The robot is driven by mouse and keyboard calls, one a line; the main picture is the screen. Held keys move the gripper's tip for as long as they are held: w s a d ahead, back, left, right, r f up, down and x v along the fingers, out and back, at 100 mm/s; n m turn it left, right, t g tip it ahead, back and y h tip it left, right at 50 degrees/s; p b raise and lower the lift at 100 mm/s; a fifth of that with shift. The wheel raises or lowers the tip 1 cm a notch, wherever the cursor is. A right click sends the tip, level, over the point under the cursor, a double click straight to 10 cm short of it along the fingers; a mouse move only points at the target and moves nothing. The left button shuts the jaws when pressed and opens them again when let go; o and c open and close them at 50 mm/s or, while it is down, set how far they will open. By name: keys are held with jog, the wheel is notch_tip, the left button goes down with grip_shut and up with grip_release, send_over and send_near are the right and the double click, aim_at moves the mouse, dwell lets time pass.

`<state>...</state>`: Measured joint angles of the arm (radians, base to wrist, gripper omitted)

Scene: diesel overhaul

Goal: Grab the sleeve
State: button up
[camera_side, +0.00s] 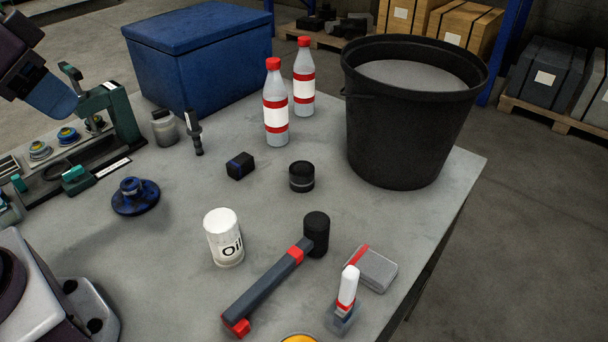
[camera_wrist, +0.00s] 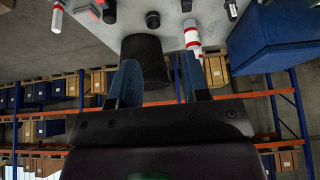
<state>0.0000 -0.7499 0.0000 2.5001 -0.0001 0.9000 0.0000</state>
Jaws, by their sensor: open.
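No part is clearly marked as the sleeve. A small dark cylinder also shows in the wrist view (camera_wrist: 152,19). My gripper (camera_wrist: 158,62) is open and empty, its two blue fingers apart. In the side view my gripper (camera_side: 52,96) is at the upper left, above the table and away from both cylinders.
A black bucket (camera_side: 405,130) stands at the back right, beside two red-capped bottles (camera_side: 276,115). A blue box (camera_side: 195,60) is behind. A white oil can (camera_side: 223,238), a small black block (camera_side: 240,166) and a blue flanged part (camera_side: 135,197) stand around. A green-and-black fixture (camera_side: 115,115) is at left.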

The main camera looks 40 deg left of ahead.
jog(key=shift+o, duration=0.2)
jog(key=o, duration=0.7)
jog(key=shift+o, duration=0.2)
